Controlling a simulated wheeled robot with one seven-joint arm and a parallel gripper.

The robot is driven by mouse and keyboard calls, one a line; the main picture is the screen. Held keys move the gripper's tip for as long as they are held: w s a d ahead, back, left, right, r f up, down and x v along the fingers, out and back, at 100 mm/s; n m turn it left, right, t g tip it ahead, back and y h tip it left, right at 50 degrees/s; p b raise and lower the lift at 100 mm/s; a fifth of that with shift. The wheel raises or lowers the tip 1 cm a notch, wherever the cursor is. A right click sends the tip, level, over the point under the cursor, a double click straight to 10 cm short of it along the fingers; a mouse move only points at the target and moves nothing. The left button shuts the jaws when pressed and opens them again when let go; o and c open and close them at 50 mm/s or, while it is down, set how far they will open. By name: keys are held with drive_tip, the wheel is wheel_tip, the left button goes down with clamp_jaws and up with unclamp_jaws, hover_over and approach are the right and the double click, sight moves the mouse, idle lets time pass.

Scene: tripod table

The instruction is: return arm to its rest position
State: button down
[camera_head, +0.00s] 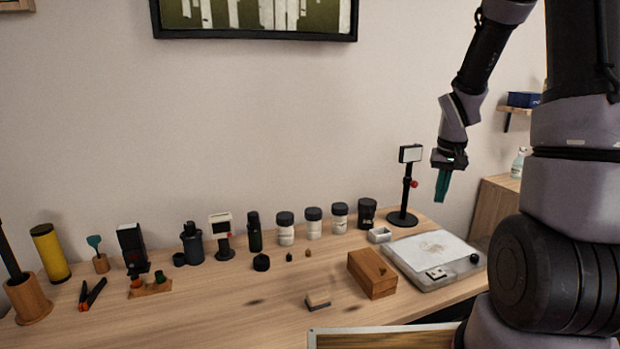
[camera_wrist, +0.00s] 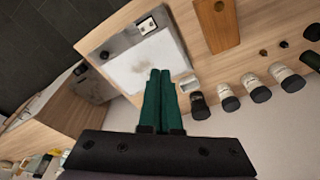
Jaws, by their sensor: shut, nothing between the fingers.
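My gripper (camera_head: 442,187) hangs in the air at the right of the head view, above the back right part of the table and pointing down. Its teal fingers are together with nothing between them. In the wrist view the closed fingers of my gripper (camera_wrist: 160,78) point toward a white-topped tray (camera_wrist: 131,62) that lies below on the wooden table. The same tray (camera_head: 408,262) shows at the right end of the table in the head view. My arm reaches down to the gripper from the upper right.
A phone stand (camera_head: 405,190) rises near my gripper on its left. Several lidded jars (camera_head: 313,222) line the table's back. A wooden box (camera_head: 372,273) sits left of the tray. A side cabinet (camera_head: 494,205) and wall shelf (camera_head: 515,109) stand to the right. Air above the table's middle is clear.

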drive_tip(key=s+a+r+t, duration=0.1)
drive_tip(key=s+a+r, duration=0.2)
drive_tip(key=s+r, duration=0.3)
drive_tip(key=s+a+r+t+y, duration=0.1)
drive_tip(key=s+a+r, duration=0.3)
drive_tip(key=r, duration=0.5)
drive_tip(key=s+a+r+m+t+y, duration=0.1)
drive_tip(key=s+a+r+t, duration=0.2)
drive_tip(key=s+r, duration=0.5)
drive_tip(key=shift+s+a+r, duration=0.25)
drive_tip(key=shift+s, duration=0.3)
